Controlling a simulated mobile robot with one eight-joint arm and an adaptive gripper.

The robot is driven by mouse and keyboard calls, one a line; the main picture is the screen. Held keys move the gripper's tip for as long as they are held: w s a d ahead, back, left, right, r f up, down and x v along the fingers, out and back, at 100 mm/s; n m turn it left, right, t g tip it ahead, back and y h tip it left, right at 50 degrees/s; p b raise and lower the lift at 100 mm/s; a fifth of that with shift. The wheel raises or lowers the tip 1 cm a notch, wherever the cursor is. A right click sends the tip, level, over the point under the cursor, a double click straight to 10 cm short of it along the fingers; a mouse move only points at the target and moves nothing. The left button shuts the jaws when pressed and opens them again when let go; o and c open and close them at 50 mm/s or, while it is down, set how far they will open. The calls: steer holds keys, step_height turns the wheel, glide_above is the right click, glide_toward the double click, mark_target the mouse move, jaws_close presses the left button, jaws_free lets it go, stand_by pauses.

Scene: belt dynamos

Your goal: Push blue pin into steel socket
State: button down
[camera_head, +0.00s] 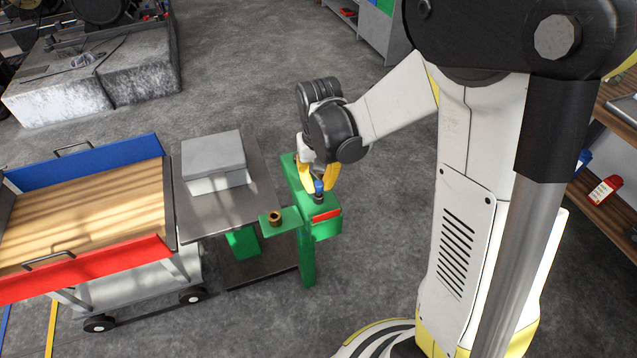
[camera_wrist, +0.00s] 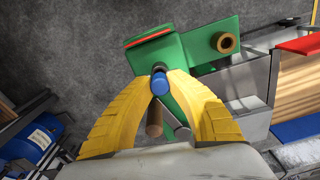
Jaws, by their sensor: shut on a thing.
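The blue pin (camera_head: 319,186) is between the yellow fingertips of my gripper (camera_head: 319,179), which is shut on it. In the wrist view the blue pin (camera_wrist: 161,84) shows end-on between both tips. A dark grey socket (camera_head: 319,198), seemingly the steel one, stands on the green stand (camera_head: 301,251) directly below the pin. In the wrist view only a dark edge of this socket (camera_wrist: 158,69) shows beside the pin. The pin looks upright and lined up with the socket. I cannot tell whether its lower end is inside.
A brass socket (camera_head: 275,217) sits on a green side plate left of the pin. A brown rod (camera_wrist: 155,118) and a grey rod (camera_wrist: 183,135) show between my fingers. A metal table with a grey box (camera_head: 213,158) and a wooden-topped cart (camera_head: 90,205) stand left.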

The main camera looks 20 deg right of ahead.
mark_target(319, 184)
steer(key=shift+f+b, duration=0.9)
steer(key=shift+f, duration=0.2)
steer(key=c, duration=1.3)
jaws_free()
steer(key=shift+r, duration=0.1)
steer(key=shift+r, duration=0.1)
step_height(319, 184, up, 12)
steer(key=shift+s+f, duration=0.1)
steer(key=shift+s, duration=0.05)
steer(key=s+t+b, duration=0.1)
steer(key=s+t, duration=0.1)
steer(key=s, duration=0.2)
steer(key=s+n+t, duration=0.1)
steer(key=s+t, duration=0.1)
steer(key=s, duration=0.2)
steer(key=s+r+t+b, duration=0.1)
steer(key=s+t, duration=0.2)
steer(key=s, duration=0.1)
steer(key=shift+s+n+b, duration=0.25)
steer(key=shift+n+b, duration=0.05)
steer(key=shift+n, duration=0.1)
